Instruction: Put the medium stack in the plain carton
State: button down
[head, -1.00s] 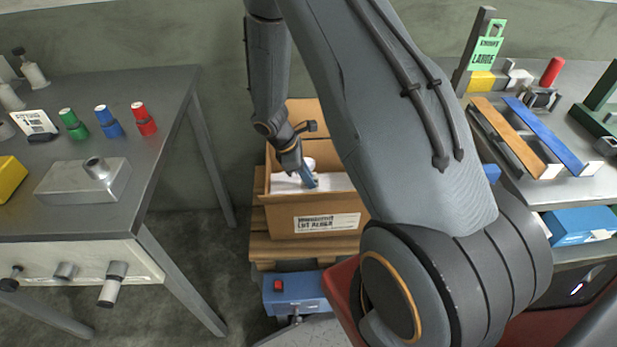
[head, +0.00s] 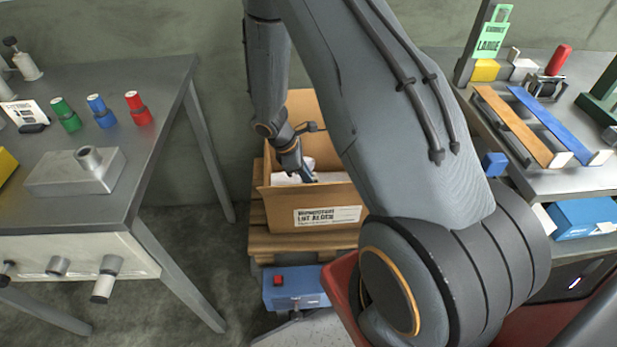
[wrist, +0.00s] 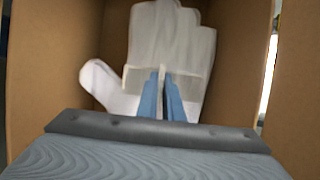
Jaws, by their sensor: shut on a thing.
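The plain cardboard carton (head: 281,208) stands on a wooden pallet, open at the top, with a printed white label on its front. My gripper (head: 308,176) reaches down inside it; in the wrist view its blue fingers (wrist: 164,95) are shut on a stack of white gloves (wrist: 172,45). The stack has a pale band around its middle, and the fingers pinch at that band. Carton walls (wrist: 238,60) rise on both sides of the gloves. The head view shows only a little white of the stack. I cannot tell whether the stack touches the carton floor.
A grey table (head: 150,160) with green, blue and red spools stands at left. At right, a bench (head: 580,182) holds a green LARGE tag (head: 491,38) and orange and blue strips (head: 560,125). A blue box with a red button (head: 297,288) sits before the pallet (head: 258,243).

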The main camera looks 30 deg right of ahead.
jog(key=shift+f+b, duration=2.25)
jog(key=shift+f, duration=1.35)
jog(key=c, duration=1.8)
grip_release()
jog(key=shift+c, duration=0.2)
jog(key=shift+r, duration=0.15)
jog(key=v, duration=0.6)
jog(key=shift+w+a+r, duration=0.1)
jog(key=shift+a+r, duration=0.1)
jog(key=shift+r, duration=0.15)
jog(key=shift+a+r, duration=0.15)
jog(key=shift+r, duration=0.25)
